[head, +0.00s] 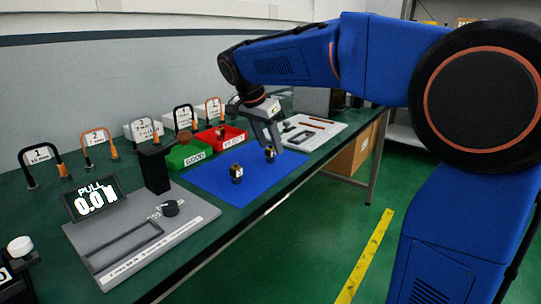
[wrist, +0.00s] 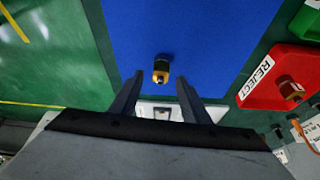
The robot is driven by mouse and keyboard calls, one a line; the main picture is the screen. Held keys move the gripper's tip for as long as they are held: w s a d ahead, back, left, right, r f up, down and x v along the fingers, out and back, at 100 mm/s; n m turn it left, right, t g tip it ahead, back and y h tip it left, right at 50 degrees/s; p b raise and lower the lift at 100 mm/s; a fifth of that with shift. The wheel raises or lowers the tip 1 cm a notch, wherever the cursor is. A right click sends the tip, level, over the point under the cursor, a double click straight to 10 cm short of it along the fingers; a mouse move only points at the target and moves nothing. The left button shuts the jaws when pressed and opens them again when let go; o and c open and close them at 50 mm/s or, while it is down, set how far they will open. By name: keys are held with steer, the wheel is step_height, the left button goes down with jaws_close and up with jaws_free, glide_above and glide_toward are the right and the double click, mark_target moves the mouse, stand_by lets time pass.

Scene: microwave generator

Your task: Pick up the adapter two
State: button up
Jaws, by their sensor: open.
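Two small black-and-brass adapters stand on the blue mat in the head view. The nearer adapter (head: 236,173) stands left of my gripper. The farther adapter (head: 270,154) stands right under my gripper (head: 268,144). No label tells which one is adapter two. In the wrist view one adapter (wrist: 161,70) stands on the mat between and slightly beyond the fingertips of my gripper (wrist: 159,78). My gripper is open and empty, pointing down. Another adapter (head: 220,132) sits in the red REJECT tray, also seen in the wrist view (wrist: 290,91).
The blue mat (head: 205,180) lies on a green bench. The red REJECT tray (head: 235,137) and green GOOD tray (head: 184,155) stand behind it. A grey pull tester (head: 180,212) is at left. A white tool board (head: 322,128) lies at right. Numbered cable stations line the wall.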

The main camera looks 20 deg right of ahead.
steer(key=shift+w+d+f, duration=0.15)
steer(key=shift+d+f, duration=0.05)
steer(key=shift+f, duration=0.5)
steer(key=shift+c, duration=0.3)
jaws_close()
steer(key=shift+r, duration=0.15)
step_height(320, 180, up, 10)
steer(key=shift+f, duration=0.1)
